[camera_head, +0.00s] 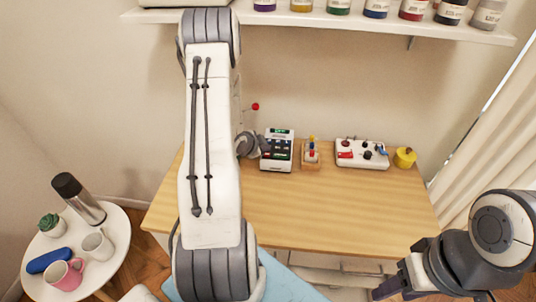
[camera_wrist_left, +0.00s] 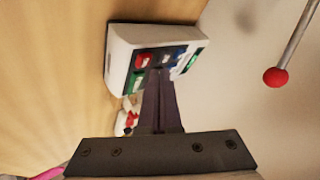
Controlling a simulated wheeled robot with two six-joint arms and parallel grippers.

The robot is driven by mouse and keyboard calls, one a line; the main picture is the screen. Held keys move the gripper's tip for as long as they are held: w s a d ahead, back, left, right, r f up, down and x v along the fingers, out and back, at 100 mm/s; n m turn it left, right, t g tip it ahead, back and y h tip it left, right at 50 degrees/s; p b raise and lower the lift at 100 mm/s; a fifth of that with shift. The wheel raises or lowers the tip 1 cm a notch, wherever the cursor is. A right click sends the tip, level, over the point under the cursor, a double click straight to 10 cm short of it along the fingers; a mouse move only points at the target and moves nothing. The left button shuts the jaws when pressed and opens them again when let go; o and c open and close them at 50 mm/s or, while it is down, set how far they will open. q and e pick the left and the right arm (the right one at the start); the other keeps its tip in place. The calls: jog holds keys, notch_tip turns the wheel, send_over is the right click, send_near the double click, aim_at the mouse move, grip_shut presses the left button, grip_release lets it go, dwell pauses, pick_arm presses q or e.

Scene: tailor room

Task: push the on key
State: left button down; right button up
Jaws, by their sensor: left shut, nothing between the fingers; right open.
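A small white device with a dark key panel (camera_head: 277,162) stands on the wooden table against the wall. In the left wrist view the device (camera_wrist_left: 122,48) shows a red key (camera_wrist_left: 145,61), a green key (camera_wrist_left: 137,82), grey-blue keys and a green-lit strip (camera_wrist_left: 195,60). I cannot read which key is marked on. My left gripper (camera_head: 266,147) is shut and empty, at the device's left side in the head view. In the left wrist view its fingertips (camera_wrist_left: 164,72) overlap the key panel; contact cannot be told. My right gripper (camera_head: 388,290) is open, low at the right, away from the device.
A small wooden stand with coloured knobs (camera_head: 311,156), a white control box (camera_head: 350,160) and a yellow pot (camera_head: 405,157) stand right of the device. A shelf (camera_head: 350,22) with jars hangs above. The table front (camera_head: 330,220) is clear.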

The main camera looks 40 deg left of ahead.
pick_arm(q)
jog(key=shift+f, duration=0.1)
dwell(0.7)
jog(key=shift+s+f+b, duration=0.1)
jog(key=shift+f+b, duration=0.2)
jog(key=shift+b, duration=0.15)
jog(key=shift+f+b, duration=0.45)
dwell(0.5)
jog(key=shift+r, duration=0.1)
jog(key=shift+r+p, duration=0.65)
jog(key=shift+r, duration=0.15)
notch_tip(320, 180, up, 5)
jog(key=p, duration=0.3)
jog(key=shift+p, duration=0.4)
dwell(0.5)
